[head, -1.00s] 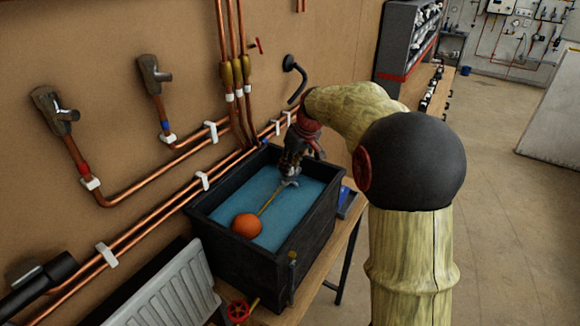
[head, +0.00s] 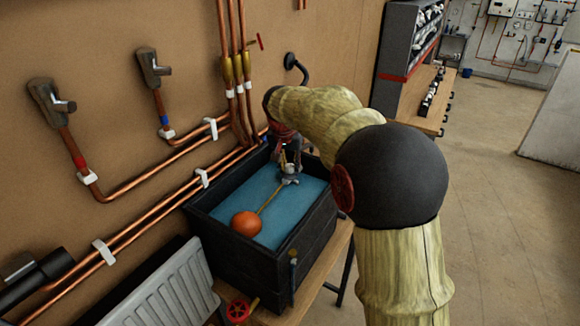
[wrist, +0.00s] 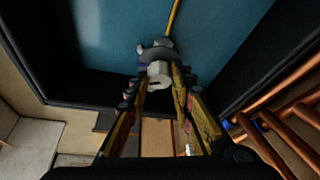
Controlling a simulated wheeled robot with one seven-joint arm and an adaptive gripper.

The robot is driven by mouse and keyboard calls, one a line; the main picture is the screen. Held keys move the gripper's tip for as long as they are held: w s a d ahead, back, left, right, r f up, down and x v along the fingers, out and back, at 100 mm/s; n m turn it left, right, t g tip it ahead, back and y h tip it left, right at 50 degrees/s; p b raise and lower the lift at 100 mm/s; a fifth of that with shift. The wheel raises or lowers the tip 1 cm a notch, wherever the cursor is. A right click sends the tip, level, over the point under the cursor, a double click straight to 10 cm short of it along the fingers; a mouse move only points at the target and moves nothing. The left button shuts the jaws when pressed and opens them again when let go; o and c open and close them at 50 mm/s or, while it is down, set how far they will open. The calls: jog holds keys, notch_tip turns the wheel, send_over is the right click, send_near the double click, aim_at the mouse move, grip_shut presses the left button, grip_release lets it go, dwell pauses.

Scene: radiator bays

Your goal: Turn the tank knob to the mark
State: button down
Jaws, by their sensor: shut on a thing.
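The black tank (head: 235,256) holds blue water. An orange float ball (head: 246,224) sits at the near end of a brass rod. The rod's far end meets a pale grey fitting with the knob (head: 291,171) at the tank's far right side. My gripper (head: 288,163) reaches down onto it from above. In the wrist view the two yellow-and-black fingers of my gripper (wrist: 164,77) are shut on the pale knob (wrist: 158,71), which sits between their tips. The mark cannot be made out; the fingers hide part of the knob.
The tank stands on a wooden bench (head: 318,262) beside a board wall with copper pipes (head: 130,190). A white radiator (head: 160,290) and a red valve wheel (head: 238,311) are in front.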

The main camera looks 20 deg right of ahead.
jog(key=shift+w+a+m+g+h+b, duration=0.1)
jog(key=shift+m+g+h+b, duration=0.35)
jog(key=shift+m, duration=1.25)
jog(key=c, duration=1.6)
grip_release()
jog(key=shift+o, duration=0.3)
jog(key=shift+r, duration=0.1)
jog(key=v, duration=1.2)
jog(key=shift+w, duration=0.2)
